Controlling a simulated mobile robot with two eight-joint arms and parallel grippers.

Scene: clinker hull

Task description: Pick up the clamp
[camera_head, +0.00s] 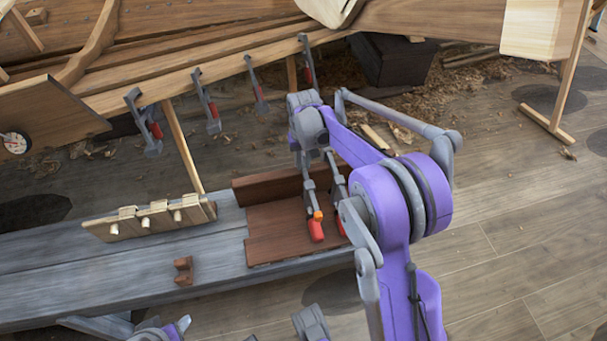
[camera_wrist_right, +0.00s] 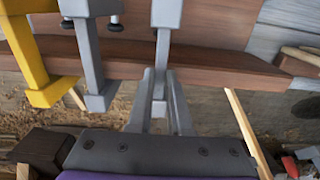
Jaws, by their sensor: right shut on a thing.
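My right gripper (camera_wrist_right: 160,95) is shut on a grey clamp (camera_wrist_right: 162,45), its two fingers closed around the clamp's bar. In the head view that clamp (camera_head: 309,193) stands above the brown tray (camera_head: 272,237) with its red handle toward me; my gripper's fingers are largely hidden there by my arm. A second grey clamp (camera_wrist_right: 90,55) and a yellow clamp (camera_wrist_right: 30,60) are beside it in the wrist view, at the tray's upright board. I cannot tell whether the held clamp touches the tray. Parts of my left arm show at the bottom edge; its jaws are unclear.
The tray sits on a grey bench (camera_head: 100,262). A pegged wooden block (camera_head: 150,219) and a small brown piece (camera_head: 184,270) are left of it. Several clamps (camera_head: 207,100) hang along the hull's plank edge (camera_head: 180,80) behind. A thin prop (camera_head: 183,148) stands beneath the hull.

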